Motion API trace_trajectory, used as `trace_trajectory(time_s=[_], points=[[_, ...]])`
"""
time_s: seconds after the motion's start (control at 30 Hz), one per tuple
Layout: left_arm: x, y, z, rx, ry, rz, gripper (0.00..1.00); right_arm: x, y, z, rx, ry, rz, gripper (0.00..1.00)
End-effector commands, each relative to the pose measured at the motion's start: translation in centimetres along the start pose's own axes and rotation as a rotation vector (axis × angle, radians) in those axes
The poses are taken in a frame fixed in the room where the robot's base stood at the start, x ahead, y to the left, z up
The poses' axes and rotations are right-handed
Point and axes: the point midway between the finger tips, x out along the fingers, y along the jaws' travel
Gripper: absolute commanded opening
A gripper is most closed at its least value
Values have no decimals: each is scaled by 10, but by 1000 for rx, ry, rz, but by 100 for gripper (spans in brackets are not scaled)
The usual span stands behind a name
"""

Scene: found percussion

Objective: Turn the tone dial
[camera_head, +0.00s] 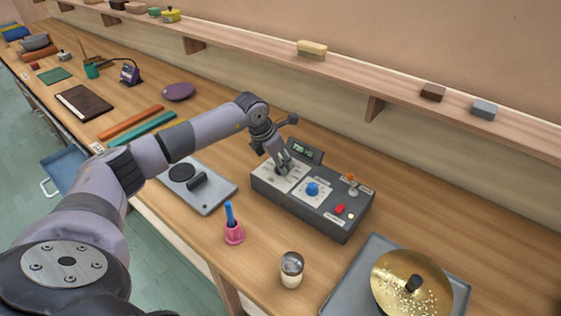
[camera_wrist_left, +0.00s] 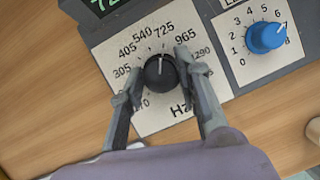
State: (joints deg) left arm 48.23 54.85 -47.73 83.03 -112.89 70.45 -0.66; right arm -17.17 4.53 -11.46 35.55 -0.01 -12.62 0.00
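The control box (camera_head: 318,205) stands on the bench with a small green-lit display (camera_head: 304,149) behind it. Its tone dial is a black round knob (camera_wrist_left: 160,72) on a white plate marked in Hz, and its white pointer line points up, near 725. My left gripper (camera_head: 283,163) is over this plate. In the left wrist view my left gripper (camera_wrist_left: 160,68) has one finger on each side of the black knob, close against it. A blue knob (camera_head: 312,189) on a numbered scale sits to the right; it also shows in the left wrist view (camera_wrist_left: 266,37). My right gripper is not in view.
The box also has a red button (camera_head: 340,209) and an orange-tipped lever (camera_head: 351,183). A grey plate with a black disc (camera_head: 207,197), a pink-and-blue bell (camera_head: 234,230), a small shaker (camera_head: 291,268) and a brass cymbal (camera_head: 400,275) surround it. A shelf (camera_head: 345,75) runs behind.

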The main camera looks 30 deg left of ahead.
Motion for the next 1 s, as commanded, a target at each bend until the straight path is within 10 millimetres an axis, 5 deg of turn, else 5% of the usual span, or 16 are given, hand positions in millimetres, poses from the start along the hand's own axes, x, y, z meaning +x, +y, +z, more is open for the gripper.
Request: trace_trajectory(time_s=[0.27,0.63,1.0], points=[[0,0,0,-1,0,1,49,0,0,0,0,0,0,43],[-6,1,0,-1,-1,1,49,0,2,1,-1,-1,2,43],[-78,2,1,-1,-4,3,49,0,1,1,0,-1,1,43]])
